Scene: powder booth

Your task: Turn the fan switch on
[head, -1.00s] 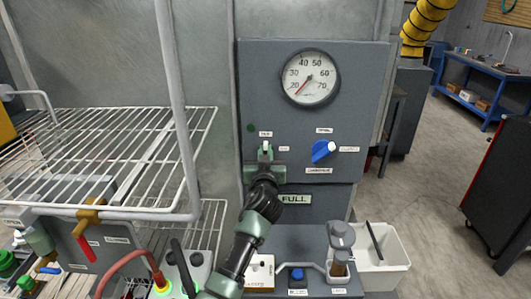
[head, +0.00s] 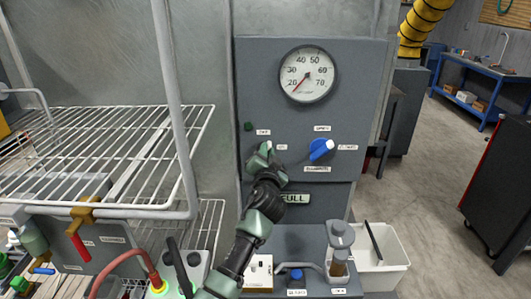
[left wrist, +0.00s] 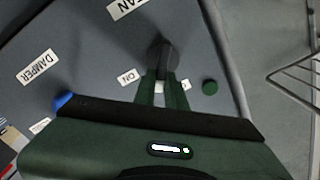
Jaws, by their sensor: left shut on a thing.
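The fan switch (left wrist: 163,55) is a small dark rotary knob with a light-tipped lever on the grey panel (head: 345,85). My left gripper (head: 264,152) is shut on the switch lever, and its green fingers mostly hide it in the head view. In the left wrist view the gripper fingers (left wrist: 162,92) close around the lever, with the ON label (left wrist: 128,76) beside them. A FAN label (left wrist: 125,6) lies past the knob. A dark green lamp (left wrist: 210,87) is on the other side and looks unlit. My right gripper is not in view.
A blue damper knob (head: 320,149) sits right of the switch, below a round gauge (head: 307,74). A wire rack (head: 110,150) stands left. Below the panel are a clear-topped cup (head: 339,240) and a white bin (head: 385,252).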

